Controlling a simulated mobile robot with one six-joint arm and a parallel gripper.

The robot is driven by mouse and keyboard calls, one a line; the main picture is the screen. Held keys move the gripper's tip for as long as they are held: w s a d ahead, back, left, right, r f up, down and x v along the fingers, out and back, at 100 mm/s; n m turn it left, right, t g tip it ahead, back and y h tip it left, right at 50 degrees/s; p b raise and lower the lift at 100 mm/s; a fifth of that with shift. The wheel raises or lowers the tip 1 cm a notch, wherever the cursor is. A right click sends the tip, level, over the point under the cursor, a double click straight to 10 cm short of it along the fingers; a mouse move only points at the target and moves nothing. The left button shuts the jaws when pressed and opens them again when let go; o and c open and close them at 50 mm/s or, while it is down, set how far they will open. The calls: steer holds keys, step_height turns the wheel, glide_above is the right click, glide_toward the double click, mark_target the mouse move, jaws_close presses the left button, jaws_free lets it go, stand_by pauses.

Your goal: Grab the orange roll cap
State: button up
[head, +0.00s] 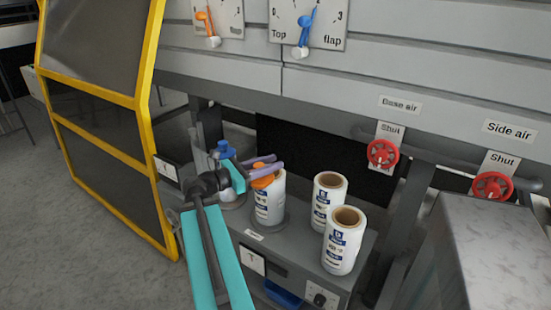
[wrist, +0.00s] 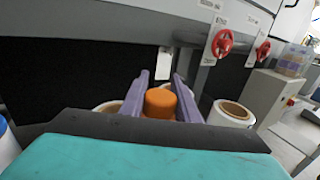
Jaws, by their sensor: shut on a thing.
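The orange roll cap (head: 262,181) sits at the top of a white labelled roll (head: 269,204) on the grey bench. In the wrist view the orange cap (wrist: 160,102) stands between the two purple fingers. My gripper (head: 266,166) is shut on the cap, one finger on each side of it. The fingers hide part of the cap in the head view. The roll under the cap is upright on a round grey base.
Two white rolls with open brown cores, one behind (head: 328,200) and one in front (head: 343,240), stand to the right on the bench. A blue-topped item (head: 225,149) is at the left. A yellow-framed guard (head: 148,90) stands left, and red valve wheels (head: 383,153) are on the machine behind.

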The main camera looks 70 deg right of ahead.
mark_target(264, 183)
steer(key=shift+a+r, duration=0.15)
steer(key=shift+a, duration=0.35)
steer(key=shift+r+p, duration=0.1)
steer(key=shift+p, duration=0.55)
steer(key=shift+w+p, duration=0.1)
steer(key=shift+p, duration=0.65)
steer(key=shift+a+p, duration=0.25)
steer(key=shift+p, duration=1)
steer(key=a+p, duration=0.1)
steer(key=p, duration=0.4)
steer(key=shift+a+r+p, duration=0.1)
steer(key=shift+a+p, duration=0.05)
steer(key=shift+p, duration=0.25)
steer(key=a+p, duration=0.1)
steer(key=p, duration=0.4)
steer(key=shift+a, duration=0.35)
steer(key=shift+a+p, duration=0.55)
steer(key=shift+p, duration=0.65)
steer(key=shift+a, duration=0.15)
